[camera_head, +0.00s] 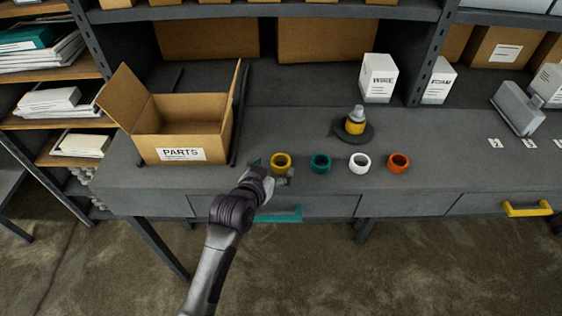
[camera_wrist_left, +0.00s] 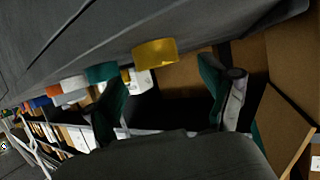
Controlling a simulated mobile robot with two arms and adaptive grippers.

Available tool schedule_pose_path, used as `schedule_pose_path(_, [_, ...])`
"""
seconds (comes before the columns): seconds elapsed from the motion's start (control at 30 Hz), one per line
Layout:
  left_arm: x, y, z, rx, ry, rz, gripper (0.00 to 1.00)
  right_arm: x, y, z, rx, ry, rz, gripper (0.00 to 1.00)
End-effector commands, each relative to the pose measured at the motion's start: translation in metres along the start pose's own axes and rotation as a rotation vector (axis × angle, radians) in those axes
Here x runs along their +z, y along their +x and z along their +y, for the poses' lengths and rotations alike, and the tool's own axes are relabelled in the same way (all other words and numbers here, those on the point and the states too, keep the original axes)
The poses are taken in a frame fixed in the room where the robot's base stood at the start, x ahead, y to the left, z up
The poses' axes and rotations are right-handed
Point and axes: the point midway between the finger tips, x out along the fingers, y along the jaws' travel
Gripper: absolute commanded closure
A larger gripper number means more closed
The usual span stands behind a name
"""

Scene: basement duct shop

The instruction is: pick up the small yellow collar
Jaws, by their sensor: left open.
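The small yellow collar (camera_head: 281,159) stands at the left end of a row of collars on the grey workbench. It also shows in the left wrist view (camera_wrist_left: 155,52), beyond and between the finger directions. My left gripper (camera_head: 271,172) is open and empty at the bench's front edge, just in front of the collar, with a finger toward either side. In the left wrist view the open fingers (camera_wrist_left: 163,82) show a clear gap, and I see no contact with the collar. My right gripper is not in view.
Teal (camera_head: 321,163), white (camera_head: 359,163) and orange (camera_head: 398,163) collars stand to the right. Behind them a grey-topped piece with a yellow band (camera_head: 355,126) stands on a dark round base. An open cardboard PARTS box (camera_head: 218,144) is at the left.

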Motion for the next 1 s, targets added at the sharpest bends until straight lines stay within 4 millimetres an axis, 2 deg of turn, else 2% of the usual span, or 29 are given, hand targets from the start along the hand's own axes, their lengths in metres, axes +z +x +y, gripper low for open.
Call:
schedule_pose_path(0.27, [-0.003, 0.031, 0.004, 0.000, -0.001, -0.002, 0.17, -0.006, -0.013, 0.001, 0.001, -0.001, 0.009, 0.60])
schedule_pose_path(0.4, [-0.001, 0.047, 0.003, -0.001, 0.000, 0.000, 0.17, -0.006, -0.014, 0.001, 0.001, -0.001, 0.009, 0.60])
schedule_pose_path(0.7, [0.000, 0.052, 0.003, 0.000, 0.000, -0.001, 0.17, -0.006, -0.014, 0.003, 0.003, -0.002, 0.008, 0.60])
schedule_pose_path(0.77, [0.000, 0.052, 0.003, -0.001, 0.000, -0.001, 0.24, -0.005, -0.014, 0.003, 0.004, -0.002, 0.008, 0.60])
schedule_pose_path(1.0, [0.000, 0.052, 0.003, -0.001, 0.000, -0.001, 0.64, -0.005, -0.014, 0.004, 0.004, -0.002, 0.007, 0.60])
